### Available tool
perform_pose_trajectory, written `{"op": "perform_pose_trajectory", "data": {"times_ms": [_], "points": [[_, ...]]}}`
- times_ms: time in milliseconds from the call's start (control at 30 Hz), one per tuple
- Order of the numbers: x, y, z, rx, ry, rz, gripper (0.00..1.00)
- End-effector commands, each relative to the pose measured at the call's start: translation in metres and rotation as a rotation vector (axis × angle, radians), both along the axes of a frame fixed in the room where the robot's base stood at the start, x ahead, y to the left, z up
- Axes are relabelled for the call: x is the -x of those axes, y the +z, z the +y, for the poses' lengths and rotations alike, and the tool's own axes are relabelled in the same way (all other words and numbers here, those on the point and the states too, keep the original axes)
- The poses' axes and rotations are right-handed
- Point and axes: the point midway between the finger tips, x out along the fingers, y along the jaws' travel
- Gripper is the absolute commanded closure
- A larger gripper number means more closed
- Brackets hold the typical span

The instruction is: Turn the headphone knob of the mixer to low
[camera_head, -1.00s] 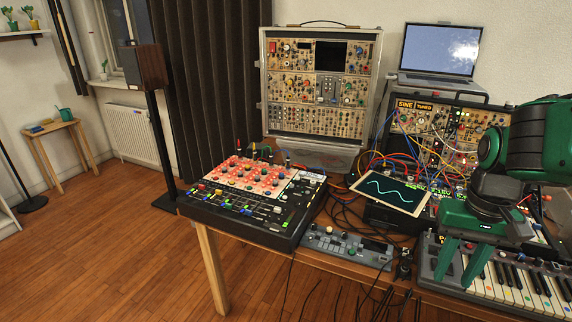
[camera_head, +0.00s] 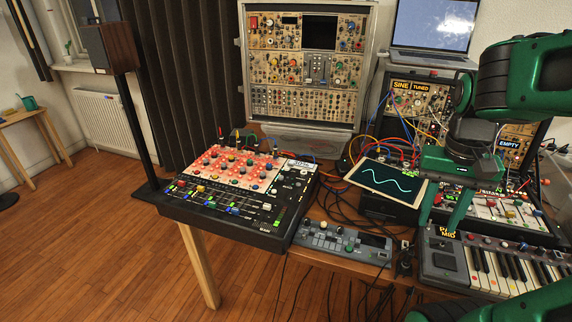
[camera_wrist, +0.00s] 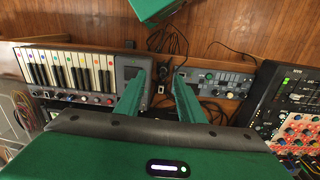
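The mixer (camera_head: 272,237) is a black sloped desk with a red-and-white panel, many coloured knobs and faders, and a small lit display. It sits on the left end of the wooden table. It also shows at the right edge of the wrist view (camera_wrist: 265,101). Which knob is the headphone knob cannot be made out at this size. My gripper (camera_head: 441,226) is green, points down, and is open and empty. It is well to the right of the mixer, near the keyboard's left end. Its two spread fingers also show in the wrist view (camera_wrist: 158,88).
A small grey control box (camera_head: 343,243) lies between mixer and keyboard (camera_head: 500,268). A tablet with a wave (camera_head: 391,181) sits behind it. Modular racks (camera_head: 305,70), a laptop (camera_head: 434,25) and loose cables crowd the back. Cables hang over the table's front edge.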

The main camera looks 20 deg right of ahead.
Motion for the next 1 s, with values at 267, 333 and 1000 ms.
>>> {"op": "perform_pose_trajectory", "data": {"times_ms": [267,333,1000], "points": [[-0.133,0.039,-0.002,0.102,-0.28,-0.003,0.65],[-0.168,0.043,0.005,0.117,-0.351,-0.013,0.65],[-0.436,-0.007,0.158,0.026,-1.077,-0.039,0.65]]}}
